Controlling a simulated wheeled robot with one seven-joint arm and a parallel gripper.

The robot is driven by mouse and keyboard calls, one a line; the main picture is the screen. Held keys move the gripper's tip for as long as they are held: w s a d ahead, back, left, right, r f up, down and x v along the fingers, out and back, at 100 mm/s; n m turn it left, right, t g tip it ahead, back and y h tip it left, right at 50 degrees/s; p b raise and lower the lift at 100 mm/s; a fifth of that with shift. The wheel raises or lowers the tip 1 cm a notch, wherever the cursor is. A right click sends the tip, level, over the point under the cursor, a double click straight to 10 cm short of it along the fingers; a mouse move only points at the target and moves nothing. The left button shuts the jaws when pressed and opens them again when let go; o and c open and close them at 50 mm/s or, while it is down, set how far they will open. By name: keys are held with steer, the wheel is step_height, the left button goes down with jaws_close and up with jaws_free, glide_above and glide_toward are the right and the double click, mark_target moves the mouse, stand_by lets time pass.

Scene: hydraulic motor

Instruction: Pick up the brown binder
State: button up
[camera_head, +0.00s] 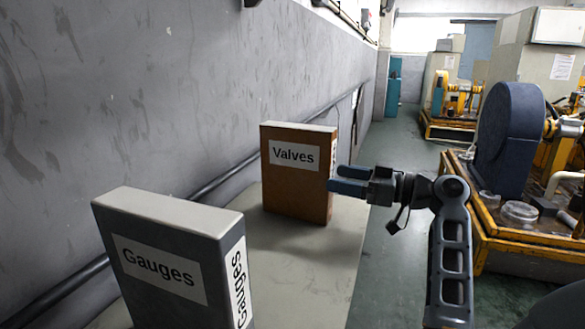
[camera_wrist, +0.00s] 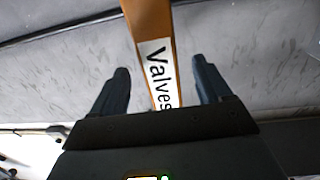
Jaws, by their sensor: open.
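The brown binder (camera_head: 296,185) stands upright on a pale table against the grey wall in the head view. It has a white "Valves" label on its face. My gripper (camera_head: 330,187) is at the binder's right side, level with its middle. In the wrist view the binder's narrow spine (camera_wrist: 153,40), with a "Valves" label, lies between the two dark fingers (camera_wrist: 160,85). The fingers are open, with a gap on each side of the spine. The binder's lower part is hidden by my gripper body in the wrist view.
A grey binder (camera_head: 170,265) labelled "Gauges" stands upright nearer on the same table (camera_head: 310,265). The grey wall (camera_head: 150,90) with a dark pipe runs along the left. Machinery with a blue housing (camera_head: 508,140) stands at the right, across a strip of floor.

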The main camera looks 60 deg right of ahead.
mark_target(310, 171)
steer(key=shift+w+d, duration=0.15)
steer(key=shift+w, duration=0.05)
steer(key=w+p, duration=0.2)
steer(key=w, duration=0.4)
steer(key=shift+w+r, duration=0.15)
steer(key=shift+w, duration=0.75)
steer(key=shift+c, duration=0.3)
steer(key=c, duration=1.4)
